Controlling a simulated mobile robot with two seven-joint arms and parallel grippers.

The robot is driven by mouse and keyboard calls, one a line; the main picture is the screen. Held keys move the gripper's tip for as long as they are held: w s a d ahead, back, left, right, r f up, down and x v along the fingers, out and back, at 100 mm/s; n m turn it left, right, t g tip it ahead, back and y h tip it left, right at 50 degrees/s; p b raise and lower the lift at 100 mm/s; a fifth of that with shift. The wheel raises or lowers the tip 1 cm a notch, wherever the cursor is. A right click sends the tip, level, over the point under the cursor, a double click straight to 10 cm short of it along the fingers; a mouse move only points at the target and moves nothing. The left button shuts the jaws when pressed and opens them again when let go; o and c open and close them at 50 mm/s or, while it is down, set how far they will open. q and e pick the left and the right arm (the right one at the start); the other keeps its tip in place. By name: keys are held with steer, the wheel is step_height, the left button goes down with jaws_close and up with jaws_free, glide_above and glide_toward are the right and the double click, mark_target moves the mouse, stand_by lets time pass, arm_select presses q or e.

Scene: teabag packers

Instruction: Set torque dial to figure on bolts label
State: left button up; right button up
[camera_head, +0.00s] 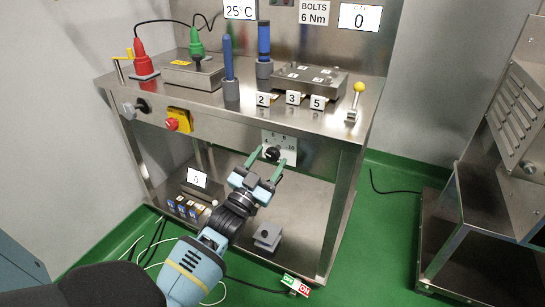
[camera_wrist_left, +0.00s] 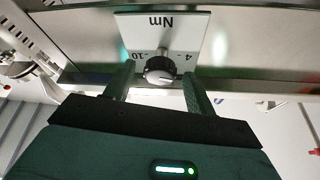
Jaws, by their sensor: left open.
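The torque dial (camera_head: 272,153) is a dark round knob on a white scale plate (camera_head: 290,156) on the front of the workbench. It also shows in the left wrist view (camera_wrist_left: 160,68), where the plate (camera_wrist_left: 178,32) appears upside down with "Nm", 4 and 10 legible. The knob's exact setting is too small to tell. My left gripper (camera_head: 270,158) is open, its green fingers on either side of the knob; whether they touch it cannot be told. The bolts label (camera_head: 314,12) on the back panel reads "BOLTS 6 Nm". My right gripper is out of view.
The workbench (camera_head: 215,103) carries a red and a green connector, blue-handled tools, a bolted metal block (camera_head: 310,80) and number tags 2, 3 and 5. A red stop button (camera_head: 172,124) is left of the dial. The lower shelf (camera_head: 300,225) is below my gripper.

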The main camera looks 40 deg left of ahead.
arm_select(q)
steer(key=shift+x, duration=1.1)
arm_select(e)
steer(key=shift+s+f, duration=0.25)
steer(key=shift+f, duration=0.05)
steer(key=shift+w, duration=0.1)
arm_select(q)
steer(key=shift+c, duration=0.6)
steer(key=c, duration=0.8)
steer(key=shift+c, duration=0.2)
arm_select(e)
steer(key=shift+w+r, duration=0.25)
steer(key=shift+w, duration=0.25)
